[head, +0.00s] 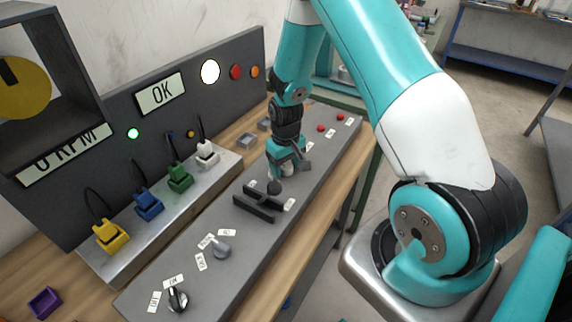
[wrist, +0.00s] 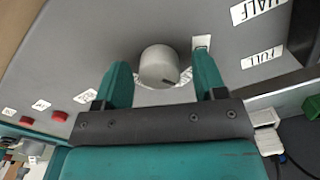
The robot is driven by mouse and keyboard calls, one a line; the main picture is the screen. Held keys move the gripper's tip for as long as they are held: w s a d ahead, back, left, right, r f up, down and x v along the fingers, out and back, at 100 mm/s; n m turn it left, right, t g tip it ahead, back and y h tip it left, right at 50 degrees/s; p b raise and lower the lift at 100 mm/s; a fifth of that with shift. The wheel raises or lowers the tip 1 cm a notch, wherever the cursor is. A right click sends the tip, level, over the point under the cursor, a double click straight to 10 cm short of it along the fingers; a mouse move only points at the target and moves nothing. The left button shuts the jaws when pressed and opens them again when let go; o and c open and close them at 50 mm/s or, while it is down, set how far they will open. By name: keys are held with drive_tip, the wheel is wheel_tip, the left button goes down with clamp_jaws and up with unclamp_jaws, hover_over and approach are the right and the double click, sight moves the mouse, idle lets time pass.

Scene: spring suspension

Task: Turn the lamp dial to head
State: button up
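A round grey dial (wrist: 158,66) with a dark pointer mark is in the wrist view. Small white labels sit around it, partly hidden and too small to read. I cannot confirm from them that it is the lamp dial. My gripper (wrist: 160,62) is open, with one teal finger on each side of the dial. I cannot tell whether either finger touches it. In the head view my gripper (head: 287,170) points down over the far half of the grey control console (head: 237,209), and it hides the dial there.
A black-knobbed lever (head: 275,187) in a slotted plate stands just in front of my gripper. Red buttons (head: 320,128) lie beyond. Coloured plugs (head: 180,177) stand on the left block. A panel (head: 209,103) carries a lit white lamp (head: 210,71).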

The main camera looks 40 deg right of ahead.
sight(286, 165)
drive_tip(key=shift+r, duration=0.1)
wheel_tip(286, 165, up, 17)
drive_tip(key=b, duration=0.2)
drive_tip(key=shift+r+b, duration=0.15)
drive_tip(key=shift+b, duration=0.2)
